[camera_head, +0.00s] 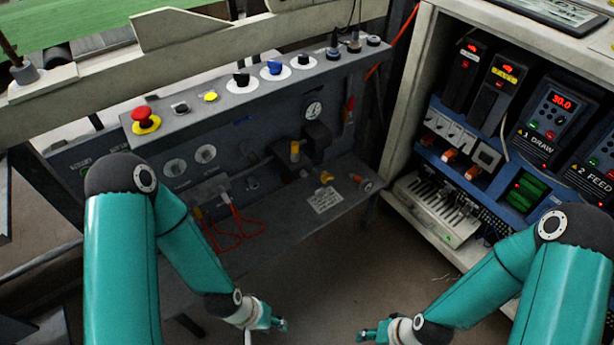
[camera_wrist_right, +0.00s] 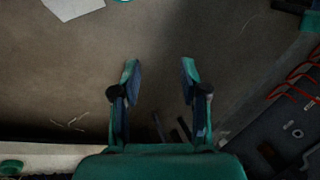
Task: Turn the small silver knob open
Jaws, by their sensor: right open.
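A small silver round knob (camera_head: 367,186) sits at the right end of the dark machine's lower ledge, beside a small orange-tipped part. I cannot tell how far it is turned. My left gripper (camera_head: 279,325) hangs low in the head view, below and to the left of the knob and well apart from it; whether its fingers are open is unclear. My right gripper (camera_head: 363,335) is low, below the knob and apart from it. In the right wrist view my right gripper (camera_wrist_right: 159,72) is open and empty above the floor.
The upper panel carries a red emergency button (camera_head: 145,118) and several selector knobs. A pressure gauge (camera_head: 313,110) and a yellow-topped valve (camera_head: 295,150) stand above the ledge (camera_head: 272,215). An open electrical cabinet (camera_head: 402,110) stands at right. Bare floor (camera_head: 335,270) lies between.

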